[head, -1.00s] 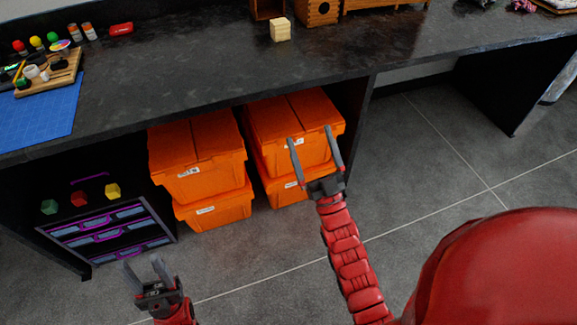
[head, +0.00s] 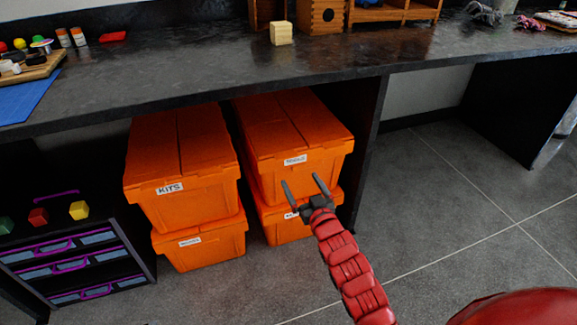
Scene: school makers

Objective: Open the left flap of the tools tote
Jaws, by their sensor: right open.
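The tools tote (head: 272,168) is the upper orange tote of the right stack under the bench. Its white front label (head: 294,160) is blurred but looks like "TOOLS". Its left flap (head: 262,128) and right flap (head: 305,112) both lie shut, with a seam between them running front to back. My right gripper (head: 300,180) is open and empty, its fingers pointing up in front of the tote's front face, below the lid edge. I cannot tell whether it touches the tote. My left gripper is out of view.
The tote marked KITS (head: 180,200) stands close on the left, on another orange tote (head: 205,245). A lower tote (head: 285,228) supports the tools tote. The dark bench top (head: 200,70) overhangs the stacks, and a panel (head: 368,150) stands to their right. A drawer unit (head: 70,265) is at left.

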